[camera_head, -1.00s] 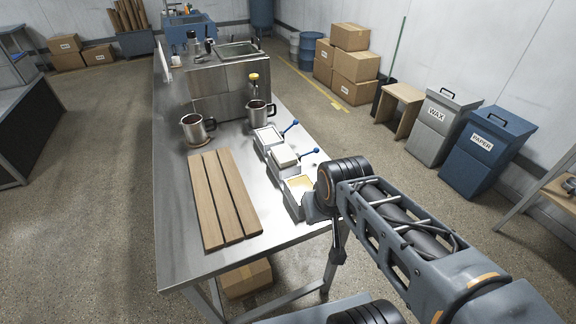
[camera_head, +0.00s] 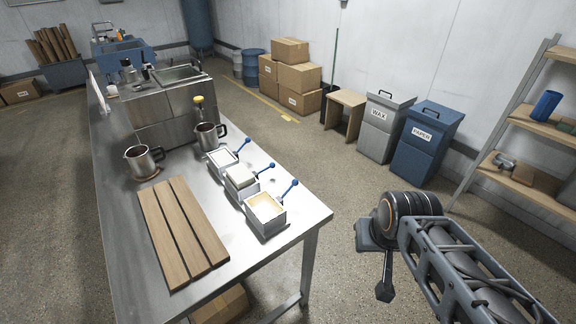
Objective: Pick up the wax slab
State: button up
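Three metal moulds with blue-knobbed levers stand in a row on the right side of the steel table (camera_head: 300,218). The near mould (camera_head: 266,226) holds a pale cream fill. The middle mould (camera_head: 243,192) has a beige-grey block (camera_head: 240,177) on top. The far mould (camera_head: 222,167) shows a whitish fill. I cannot tell which of these is the wax slab. My gripper (camera_head: 384,290) hangs beyond the table's right edge, apart from the moulds. Its fingers are small and partly hidden, so its opening cannot be told.
Wooden planks (camera_head: 182,230) lie left of the moulds. Two metal jugs, one on the left (camera_head: 143,163) and one on the right (camera_head: 207,138), stand behind. Wax (camera_head: 385,127) and paper (camera_head: 425,143) bins and a shelf (camera_head: 540,125) stand to the right. Open floor lies around my arm.

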aim_at(240, 175)
jog(key=z, duration=0.8)
jog(key=i, duration=2.9)
jog(key=u, duration=1.9)
jog(key=i, duration=2.15)
jog(key=u, duration=4.15)
jog(key=i, duration=0.95)
jog(key=u, duration=0.05)
